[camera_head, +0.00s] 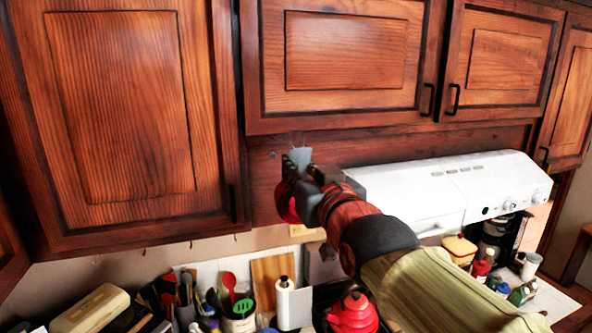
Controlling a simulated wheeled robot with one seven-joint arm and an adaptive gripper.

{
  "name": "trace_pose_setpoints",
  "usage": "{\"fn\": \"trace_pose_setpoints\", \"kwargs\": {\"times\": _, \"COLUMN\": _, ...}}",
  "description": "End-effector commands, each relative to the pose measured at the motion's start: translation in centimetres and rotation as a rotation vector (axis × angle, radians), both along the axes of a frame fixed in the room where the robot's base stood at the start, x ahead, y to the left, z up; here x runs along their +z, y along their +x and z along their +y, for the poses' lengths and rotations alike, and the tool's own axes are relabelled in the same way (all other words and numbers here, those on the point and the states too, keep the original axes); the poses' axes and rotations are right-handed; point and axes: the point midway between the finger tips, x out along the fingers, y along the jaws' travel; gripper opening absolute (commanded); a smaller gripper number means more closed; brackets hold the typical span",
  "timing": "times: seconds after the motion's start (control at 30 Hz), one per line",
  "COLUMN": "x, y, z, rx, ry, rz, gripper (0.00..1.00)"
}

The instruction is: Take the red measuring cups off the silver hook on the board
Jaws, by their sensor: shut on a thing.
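The red measuring cups (286,203) show as a rounded red shape just below and left of my gripper, against the wooden board (262,172) under the upper cabinets. My gripper (301,165) is raised at the board and shut on the measuring cups. My gripper and wrist cover part of them, so their handles are hard to make out. A small grey piece shows between the fingertips, with thin lines above it. I cannot tell the silver hook apart there, or whether the cups still hang on it.
A white range hood (430,190) is close to the right of my arm. Upper cabinets (345,55) are just above. Below are a red kettle (353,314), a paper roll (293,303), utensil holders (238,318) and a bread box (88,310).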

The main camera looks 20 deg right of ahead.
Motion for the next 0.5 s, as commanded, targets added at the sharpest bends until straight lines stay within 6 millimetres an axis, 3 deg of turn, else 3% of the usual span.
{"fn": "trace_pose_setpoints", "kwargs": {"times": 0.5, "x": 0.0, "y": -2.9, "z": 0.0, "rx": 0.0, "ry": 0.0, "rz": -0.002, "gripper": 0.0}}
